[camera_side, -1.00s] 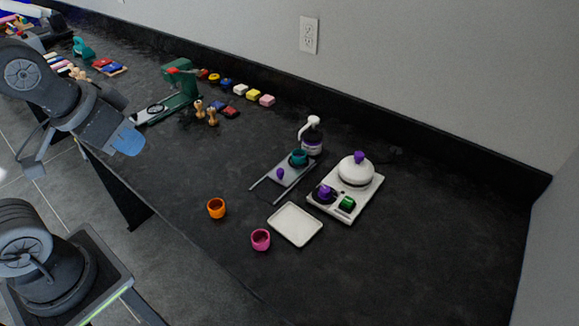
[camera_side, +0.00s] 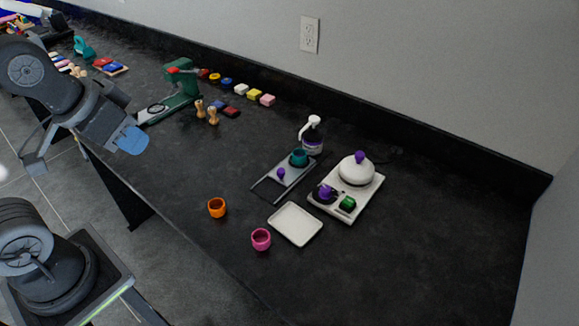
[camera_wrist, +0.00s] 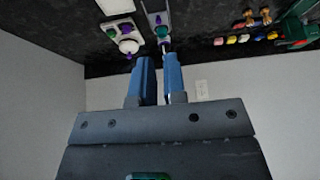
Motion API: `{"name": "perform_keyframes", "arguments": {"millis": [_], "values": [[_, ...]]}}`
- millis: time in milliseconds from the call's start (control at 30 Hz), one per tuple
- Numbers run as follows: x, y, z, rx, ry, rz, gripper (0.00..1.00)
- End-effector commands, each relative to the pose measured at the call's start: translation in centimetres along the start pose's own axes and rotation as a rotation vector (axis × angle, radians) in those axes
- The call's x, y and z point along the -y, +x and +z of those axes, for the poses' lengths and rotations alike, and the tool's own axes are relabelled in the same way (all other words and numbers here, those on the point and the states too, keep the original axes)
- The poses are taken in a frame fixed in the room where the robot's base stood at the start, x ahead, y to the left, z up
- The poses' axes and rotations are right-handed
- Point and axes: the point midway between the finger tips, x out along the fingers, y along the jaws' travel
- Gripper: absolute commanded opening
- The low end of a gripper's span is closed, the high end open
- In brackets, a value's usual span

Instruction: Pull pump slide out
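The pump slide is a grey plate (camera_side: 293,172) with two thin rails toward the front left. It carries a small purple knob (camera_side: 281,174) and a teal cup (camera_side: 299,158). A dark bottle with a white pump head (camera_side: 312,138) stands behind it. In the wrist view the grey slide shows at the top, with the purple knob (camera_wrist: 158,19) and teal cup (camera_wrist: 162,32). My gripper (camera_side: 132,140) is far left of the slide and above the counter. In the wrist view its blue fingers (camera_wrist: 158,62) are apart with nothing between them.
A white base (camera_side: 333,209) with a lidded white pot (camera_side: 356,171) stands right of the slide. A white tray (camera_side: 295,238), pink cup (camera_side: 261,240) and orange cup (camera_side: 217,208) are in front. A green press (camera_side: 187,80) stands at the back left. The right counter is clear.

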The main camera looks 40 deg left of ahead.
Motion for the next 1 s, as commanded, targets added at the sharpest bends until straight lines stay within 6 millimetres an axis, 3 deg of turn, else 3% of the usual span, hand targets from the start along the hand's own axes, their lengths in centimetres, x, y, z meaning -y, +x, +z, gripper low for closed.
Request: {"name": "perform_keyframes", "arguments": {"millis": [133, 233, 367, 467, 700, 1000], "values": [[-0.1, 0.3, -2.6, 0.043, 0.017, 0.003, 0.26], [-0.3, 1.2, -5.6, 0.091, 0.037, 0.006, 0.35], [-0.6, 3.3, -9.8, 0.156, 0.066, 0.012, 0.48], [-0.8, 5.6, -12.7, 0.204, 0.09, 0.017, 0.48], [-1.7, 13.3, -18.2, 0.324, 0.144, 0.031, 0.48], [-2.8, 24.2, -20.9, 0.45, 0.201, 0.049, 0.48]]}}
